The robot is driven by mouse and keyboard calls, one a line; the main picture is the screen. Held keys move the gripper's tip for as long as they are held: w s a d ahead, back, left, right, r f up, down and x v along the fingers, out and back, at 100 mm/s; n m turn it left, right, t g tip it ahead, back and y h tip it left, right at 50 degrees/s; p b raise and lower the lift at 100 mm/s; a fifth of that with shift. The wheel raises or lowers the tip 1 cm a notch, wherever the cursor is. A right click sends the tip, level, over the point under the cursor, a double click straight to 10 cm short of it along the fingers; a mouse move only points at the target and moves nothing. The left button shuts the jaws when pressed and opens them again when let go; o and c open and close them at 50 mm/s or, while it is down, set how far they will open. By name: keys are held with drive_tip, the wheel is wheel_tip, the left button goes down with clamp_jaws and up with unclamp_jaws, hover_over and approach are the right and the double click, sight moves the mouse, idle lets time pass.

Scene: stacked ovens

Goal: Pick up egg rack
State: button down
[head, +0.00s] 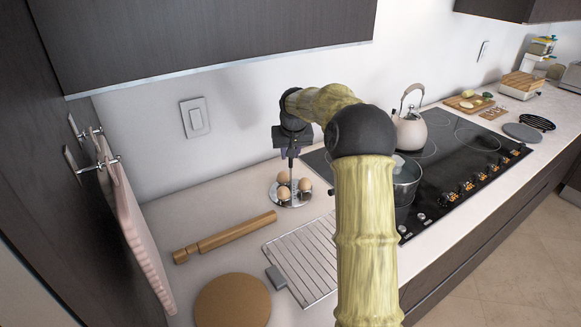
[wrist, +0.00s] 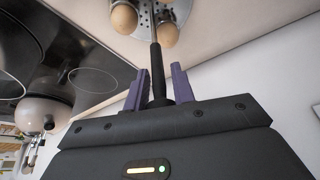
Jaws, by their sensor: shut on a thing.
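The egg rack (head: 293,199) is a round metal plate with holes, several brown eggs and a dark upright handle. In the head view it is over the counter near the back wall, left of the cooktop; I cannot tell whether it touches the counter. My gripper (head: 290,153) is above it, pointing down. In the wrist view my gripper's purple fingers (wrist: 167,88) are shut on the rack's dark handle, with the rack's perforated plate (wrist: 182,10) and eggs (wrist: 166,33) beyond. Part of the plate is outside the wrist view.
A wooden rolling pin (head: 225,238), a wire rack (head: 308,262) and a round board (head: 232,302) lie on the counter. A glass-lidded pot (head: 405,180) and a kettle (head: 409,131) stand on the cooktop to the right. A cabinet (head: 200,35) overhangs the back.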

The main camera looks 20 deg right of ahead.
drive_tip(key=shift+r, duration=1.85)
drive_tip(key=shift+s+a+f, duration=0.1)
drive_tip(key=shift+s+f, duration=0.05)
drive_tip(key=shift+s, duration=0.15)
drive_tip(key=s+a+b, duration=0.3)
drive_tip(key=s+b, duration=0.1)
drive_tip(key=s, duration=1.3)
drive_tip(key=shift+a, duration=0.2)
